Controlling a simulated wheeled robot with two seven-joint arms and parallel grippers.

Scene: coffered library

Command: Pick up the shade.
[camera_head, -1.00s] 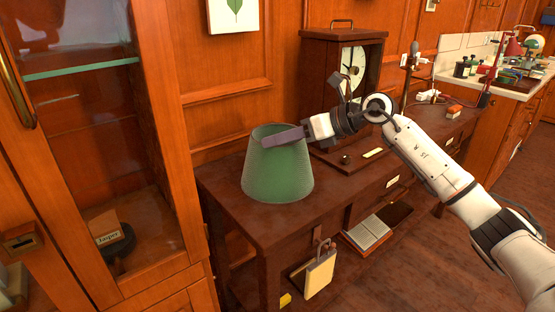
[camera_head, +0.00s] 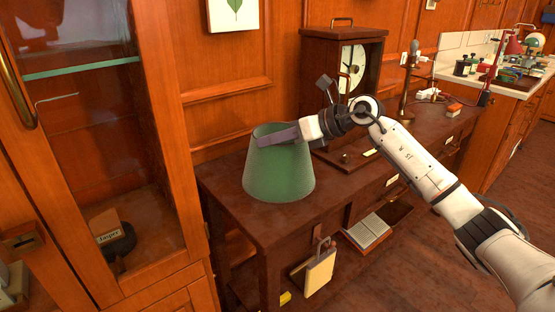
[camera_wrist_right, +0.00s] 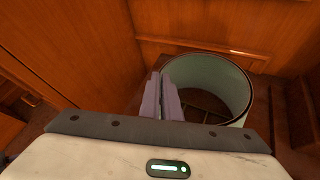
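The green, tapered shade (camera_head: 279,176) stands upright on the dark wooden desk, its narrower open end up. In the right wrist view I look into the open shade (camera_wrist_right: 228,82), with its dark rim and inner frame bars. My right gripper (camera_head: 278,138) is at the shade's upper wall. In the wrist view its two purple fingers (camera_wrist_right: 162,98) are close together, with the left side of the shade's rim running in between them. They look shut on the wall; the contact itself is hidden. My left gripper is not in view.
The desk (camera_head: 238,207) also carries a wooden cased instrument (camera_head: 325,82) behind my right arm and a brass stand (camera_head: 407,95). A glass-fronted cabinet (camera_head: 100,130) stands close on the left. A tag (camera_head: 319,272) hangs at the desk's front.

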